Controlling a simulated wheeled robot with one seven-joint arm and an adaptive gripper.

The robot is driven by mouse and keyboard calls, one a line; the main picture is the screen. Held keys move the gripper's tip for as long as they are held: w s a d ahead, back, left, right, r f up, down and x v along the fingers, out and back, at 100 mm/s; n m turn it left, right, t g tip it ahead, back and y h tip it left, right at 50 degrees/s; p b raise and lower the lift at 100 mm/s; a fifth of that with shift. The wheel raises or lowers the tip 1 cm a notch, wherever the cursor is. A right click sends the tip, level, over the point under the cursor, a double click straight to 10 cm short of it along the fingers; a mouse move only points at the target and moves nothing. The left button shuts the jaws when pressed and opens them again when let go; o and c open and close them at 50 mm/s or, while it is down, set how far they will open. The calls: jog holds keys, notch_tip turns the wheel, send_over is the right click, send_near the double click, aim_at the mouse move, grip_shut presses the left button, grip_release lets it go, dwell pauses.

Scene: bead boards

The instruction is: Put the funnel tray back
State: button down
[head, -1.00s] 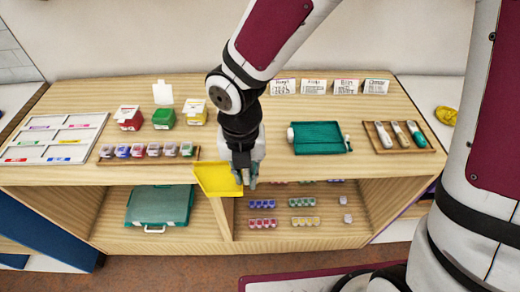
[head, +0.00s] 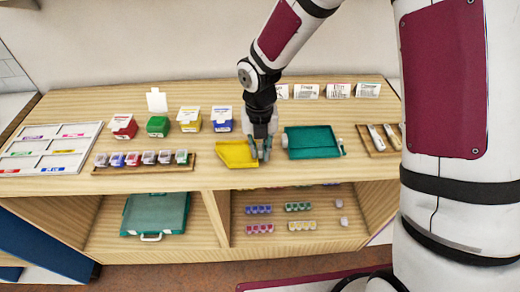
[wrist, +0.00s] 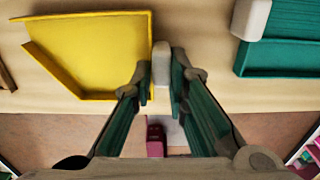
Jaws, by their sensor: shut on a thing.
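The yellow funnel tray (head: 235,154) is at the front of the wooden counter top, between the row of small jars and the teal tray. In the wrist view the yellow funnel tray (wrist: 95,50) lies left of the fingers, its walls up and its narrowed end away from them. My gripper (head: 261,156) is shut on the tray's pale end grip (wrist: 161,64), which shows between the fingertips. I cannot tell whether the tray rests on the wood or hangs just above it.
The teal tray (head: 312,142) is close on the right. A rack of small jars (head: 142,170) is on the left, with red, green, yellow and blue boxes (head: 221,120) behind. A tool tray (head: 372,151) stands further right. The counter's front edge is near.

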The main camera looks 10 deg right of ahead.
jog(key=shift+f, duration=0.2)
jog(key=shift+f, duration=0.2)
jog(key=c, duration=1.6)
grip_release()
jog(key=shift+o, duration=0.2)
jog(key=shift+r, duration=0.1)
